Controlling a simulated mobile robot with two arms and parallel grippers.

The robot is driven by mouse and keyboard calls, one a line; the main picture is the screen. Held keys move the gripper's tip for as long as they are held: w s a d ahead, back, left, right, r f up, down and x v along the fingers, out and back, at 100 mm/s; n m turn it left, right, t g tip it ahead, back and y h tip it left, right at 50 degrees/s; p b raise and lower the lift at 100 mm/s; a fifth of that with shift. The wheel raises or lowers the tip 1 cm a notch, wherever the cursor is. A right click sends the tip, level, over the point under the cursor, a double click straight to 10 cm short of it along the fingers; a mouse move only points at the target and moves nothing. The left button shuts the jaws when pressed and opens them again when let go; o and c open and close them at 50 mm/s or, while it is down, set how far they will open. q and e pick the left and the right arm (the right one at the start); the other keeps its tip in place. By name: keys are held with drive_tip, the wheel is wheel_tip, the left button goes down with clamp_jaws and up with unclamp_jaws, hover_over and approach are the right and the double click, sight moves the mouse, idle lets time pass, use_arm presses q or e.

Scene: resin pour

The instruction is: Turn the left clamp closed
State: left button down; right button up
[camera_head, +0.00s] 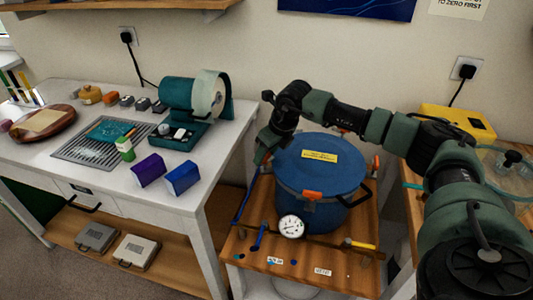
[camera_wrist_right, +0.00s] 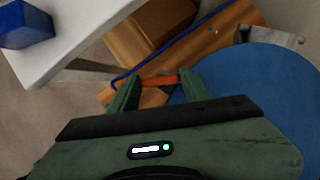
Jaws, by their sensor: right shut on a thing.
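The blue pot (camera_head: 318,180) with a flat blue lid (camera_head: 325,150) stands on a wooden stand. My right gripper (camera_head: 262,158) reaches down at the pot's left side, where it hides the left clamp in the head view. In the right wrist view, the orange handle of the left clamp (camera_wrist_right: 160,80) spans between the fingertips of my right gripper (camera_wrist_right: 160,88), beside the blue lid's edge (camera_wrist_right: 255,100). The gripper is shut on this handle. How far the clamp is turned is unclear. Orange clamps also show at the pot's front (camera_head: 312,195) and right side (camera_head: 375,163). My left gripper is out of view.
A pressure gauge (camera_head: 291,226) and a yellow-handled valve (camera_head: 360,244) are in front of the pot. A blue hose (camera_head: 245,195) runs at its left. The white workbench (camera_head: 110,185) is to the left, and a yellow case (camera_head: 455,122) stands behind my right arm.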

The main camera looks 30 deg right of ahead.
drive_tip(key=m+h+b, duration=0.1)
drive_tip(key=m, duration=0.1)
drive_tip(key=m+h+b, duration=0.1)
drive_tip(key=m, duration=0.2)
drive_tip(key=shift+a+b, duration=0.2)
drive_tip(key=shift+b, duration=0.15)
drive_tip(key=shift+m+h+b, duration=0.6)
drive_tip(key=shift+m+b, duration=0.05)
drive_tip(key=shift+m, duration=0.95)
drive_tip(key=o, duration=1.4)
drive_tip(key=shift+c, duration=0.2)
drive_tip(key=b+v, duration=0.1)
drive_tip(key=v, duration=0.7)
drive_tip(key=shift+w, duration=0.2)
drive_tip(key=shift+g, duration=0.3)
